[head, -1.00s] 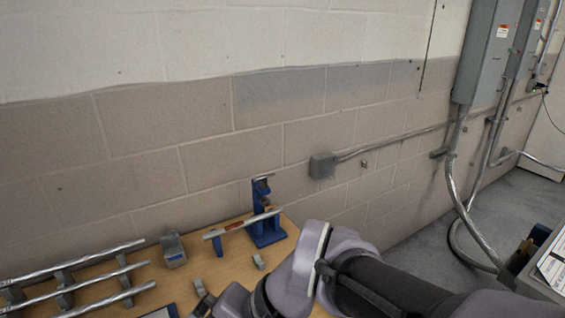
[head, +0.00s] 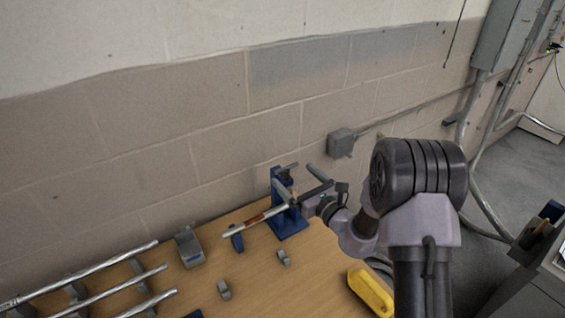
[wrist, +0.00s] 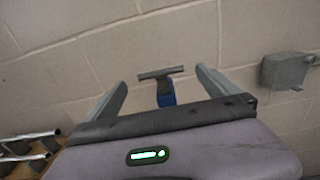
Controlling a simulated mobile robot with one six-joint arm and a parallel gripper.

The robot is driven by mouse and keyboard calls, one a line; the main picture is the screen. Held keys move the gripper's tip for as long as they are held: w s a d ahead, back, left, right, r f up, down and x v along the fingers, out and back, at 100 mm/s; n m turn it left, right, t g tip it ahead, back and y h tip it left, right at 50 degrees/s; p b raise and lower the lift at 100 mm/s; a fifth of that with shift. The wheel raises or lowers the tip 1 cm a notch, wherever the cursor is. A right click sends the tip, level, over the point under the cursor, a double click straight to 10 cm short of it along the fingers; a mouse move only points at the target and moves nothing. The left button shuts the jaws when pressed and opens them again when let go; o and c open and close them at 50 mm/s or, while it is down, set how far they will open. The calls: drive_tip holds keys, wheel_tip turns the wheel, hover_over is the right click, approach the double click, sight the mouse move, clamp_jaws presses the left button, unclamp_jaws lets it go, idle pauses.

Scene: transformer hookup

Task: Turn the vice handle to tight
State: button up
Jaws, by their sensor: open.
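The blue vice (head: 290,222) stands on the wooden table near the wall. Its grey T-shaped handle (wrist: 160,73) tops a blue post in the wrist view, the bar lying nearly level across the picture. My gripper (head: 294,174) is open in front of the vice top. In the wrist view my two fingers (wrist: 160,90) stand wide apart, the handle showing in the gap between them, a little beyond the tips. I see no contact. A silver pipe (head: 240,227) with a red label runs from the vice toward the left; my gripper partly hides the vice.
A blue support (head: 237,241) stands under the pipe. Several long pipes on a rack (head: 75,290) lie at the left, beside a grey box (head: 189,248). Small grey clamps (head: 283,257) and a yellow item (head: 370,292) are on the table. A wall box (head: 341,143) is behind.

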drive_tip(key=x, duration=0.8)
drive_tip(key=shift+w+a, duration=0.1)
drive_tip(key=c, duration=1.2)
drive_tip(key=m+t+h, duration=0.1)
drive_tip(key=m+h, duration=0.1)
drive_tip(key=h, duration=0.1)
drive_tip(key=shift+w+r+t, duration=0.1)
drive_tip(key=shift+t, duration=0.2)
drive_tip(key=shift+c, duration=0.2)
drive_tip(key=m+h, duration=0.1)
drive_tip(key=h, duration=0.1)
drive_tip(key=d+m+t+h, duration=0.1)
drive_tip(key=shift+w+m+h, duration=0.1)
drive_tip(key=shift+m+h, duration=0.3)
drive_tip(key=shift+d, duration=0.1)
